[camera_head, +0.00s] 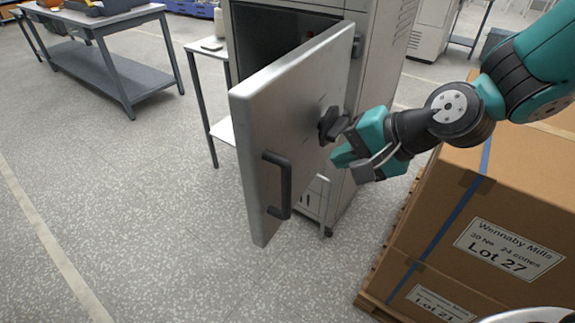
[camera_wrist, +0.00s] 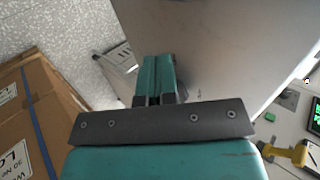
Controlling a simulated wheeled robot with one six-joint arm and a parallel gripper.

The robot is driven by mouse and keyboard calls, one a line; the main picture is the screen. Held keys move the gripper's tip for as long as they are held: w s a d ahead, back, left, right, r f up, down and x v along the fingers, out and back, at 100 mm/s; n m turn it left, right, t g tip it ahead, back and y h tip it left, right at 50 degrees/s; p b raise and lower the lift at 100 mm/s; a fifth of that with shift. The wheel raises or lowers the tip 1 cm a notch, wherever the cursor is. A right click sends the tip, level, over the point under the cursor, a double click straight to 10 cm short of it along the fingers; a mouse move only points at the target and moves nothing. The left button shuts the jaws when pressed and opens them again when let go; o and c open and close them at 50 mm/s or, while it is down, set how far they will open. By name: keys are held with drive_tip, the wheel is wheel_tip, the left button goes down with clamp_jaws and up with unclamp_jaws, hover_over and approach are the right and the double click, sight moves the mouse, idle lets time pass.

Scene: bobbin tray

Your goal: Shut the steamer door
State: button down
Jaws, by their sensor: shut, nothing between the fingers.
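The steamer door (camera_head: 285,125) is a thick grey metal panel standing open, swung out toward me from the steamer cabinet (camera_head: 375,70). A dark bar handle (camera_head: 280,186) is on its outer face, near the free edge. My gripper (camera_head: 338,140) is at the door's right part, near the hinge side, well away from the handle. It appears close to or against the door face; I cannot tell if it touches. In the wrist view the gripper's fingers (camera_wrist: 155,80) are together and empty, with the door panel (camera_wrist: 220,50) filling the area beyond them.
Strapped cardboard boxes (camera_head: 500,210) on a wooden pallet (camera_head: 380,290) stand close on the right, under my arm. A grey worktable (camera_head: 110,55) is at the back left. A small white table (camera_head: 205,85) stands behind the door. The floor left and in front of the door is clear.

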sight(276, 167)
drive_tip(key=x, duration=0.3)
drive_tip(key=a+r+x, duration=0.1)
drive_tip(key=x, duration=0.3)
drive_tip(key=p+x, duration=0.1)
drive_tip(key=x, duration=0.3)
drive_tip(key=shift+w+a+r, duration=0.25)
drive_tip(key=shift+w+a, duration=0.05)
drive_tip(key=shift+w, duration=0.1)
drive_tip(key=shift+w+a+f, duration=0.1)
drive_tip(key=shift+w+a, duration=0.2)
drive_tip(key=shift+a, duration=0.1)
drive_tip(key=shift+a, duration=0.1)
